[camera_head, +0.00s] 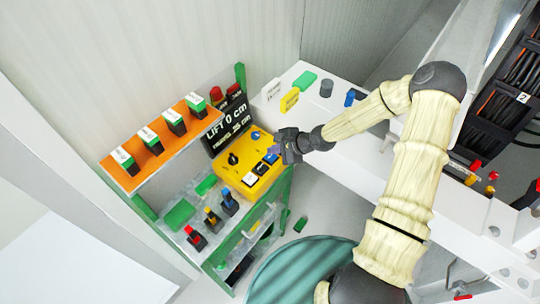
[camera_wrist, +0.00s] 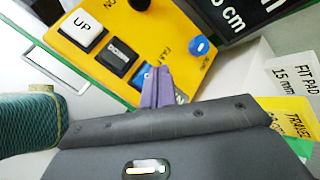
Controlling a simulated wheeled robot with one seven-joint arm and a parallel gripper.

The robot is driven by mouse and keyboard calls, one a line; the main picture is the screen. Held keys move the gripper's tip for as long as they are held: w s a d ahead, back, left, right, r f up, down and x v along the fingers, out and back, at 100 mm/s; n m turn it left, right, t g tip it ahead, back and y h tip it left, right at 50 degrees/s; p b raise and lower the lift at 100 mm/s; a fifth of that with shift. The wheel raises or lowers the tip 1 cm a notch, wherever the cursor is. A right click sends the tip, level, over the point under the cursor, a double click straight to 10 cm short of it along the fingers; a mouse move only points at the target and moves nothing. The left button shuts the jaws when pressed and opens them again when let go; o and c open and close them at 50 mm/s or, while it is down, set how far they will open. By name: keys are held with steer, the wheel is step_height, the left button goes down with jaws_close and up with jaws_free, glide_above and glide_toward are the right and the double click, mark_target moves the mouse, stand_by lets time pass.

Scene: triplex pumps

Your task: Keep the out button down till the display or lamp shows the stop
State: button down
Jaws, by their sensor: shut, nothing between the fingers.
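The yellow control box (camera_head: 247,157) stands on the shelf rack. In the wrist view its panel (camera_wrist: 165,32) carries a white UP button (camera_wrist: 82,32), a black DOWN button (camera_wrist: 117,58) and a blue button (camera_wrist: 140,76). My gripper's purple fingers (camera_wrist: 155,80) are together, over the blue button, and hide most of it and its label. I cannot tell whether they touch or press it. In the head view my gripper (camera_head: 277,150) is at the box's right edge. The black display (camera_head: 226,124) reads "LIFT 0 cm", with a second line ending near "35 cm".
A blue knob (camera_wrist: 202,46) is beside the fingers. An orange shelf (camera_head: 150,171) holds several green-and-white-topped items.

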mark_target(274, 157)
steer(key=shift+f, duration=0.4)
steer(key=shift+f+b, duration=0.3)
steer(key=shift+f, duration=0.2)
stand_by(0.8)
stand_by(4.5)
steer(key=shift+r+p, duration=0.95)
steer(key=shift+r, duration=0.05)
steer(key=shift+r+p, duration=2.15)
steer(key=shift+r, duration=0.3)
